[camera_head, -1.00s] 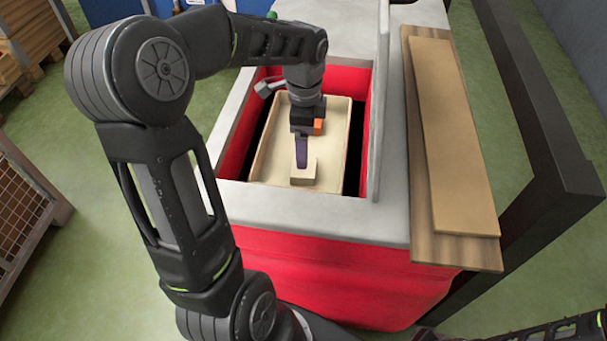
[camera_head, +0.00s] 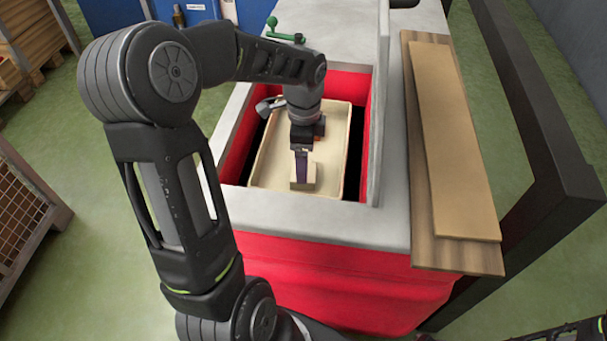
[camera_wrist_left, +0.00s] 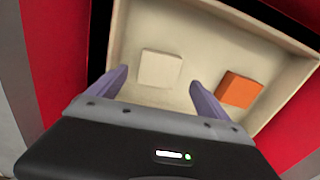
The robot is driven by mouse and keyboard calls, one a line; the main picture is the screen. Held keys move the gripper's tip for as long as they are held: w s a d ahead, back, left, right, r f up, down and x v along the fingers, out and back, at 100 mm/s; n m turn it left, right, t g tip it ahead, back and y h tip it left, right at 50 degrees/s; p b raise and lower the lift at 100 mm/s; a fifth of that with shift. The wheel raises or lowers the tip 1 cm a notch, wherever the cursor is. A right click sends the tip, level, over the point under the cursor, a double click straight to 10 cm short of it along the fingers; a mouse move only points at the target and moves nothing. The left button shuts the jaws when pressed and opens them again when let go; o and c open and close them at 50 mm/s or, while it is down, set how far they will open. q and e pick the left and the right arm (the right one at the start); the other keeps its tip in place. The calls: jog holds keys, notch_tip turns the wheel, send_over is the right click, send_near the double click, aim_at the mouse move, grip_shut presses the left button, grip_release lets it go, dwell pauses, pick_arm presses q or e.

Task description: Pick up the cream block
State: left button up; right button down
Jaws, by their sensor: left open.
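The cream block (camera_head: 304,183) lies in the near part of the cream tray (camera_head: 337,155), inside the red-walled well. In the left wrist view the cream block (camera_wrist_left: 160,69) is just ahead of and between the two purple fingertips. My left gripper (camera_head: 301,175) reaches down into the tray, open and empty, with its fingers partly in front of the block in the head view. In the left wrist view the left gripper (camera_wrist_left: 158,88) has its fingers spread wider than the block. I cannot tell whether a finger touches the block.
An orange block (camera_wrist_left: 239,89) lies in the tray to the right of the cream block, outside the right finger. Red walls (camera_head: 236,140) and a grey rim (camera_head: 318,217) surround the tray. Boards (camera_head: 455,150) lie to the right. A dark frame (camera_head: 535,120) stands beyond them.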

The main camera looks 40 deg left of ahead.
pick_arm(q)
notch_tip(320, 180, down, 4)
jog(key=shift+s+f, duration=0.1)
dwell(0.6)
jog(key=c, duration=1.5)
jog(key=shift+r, duration=0.2)
notch_tip(320, 180, up, 10)
jog(key=p, duration=0.1)
jog(key=shift+f, duration=0.1)
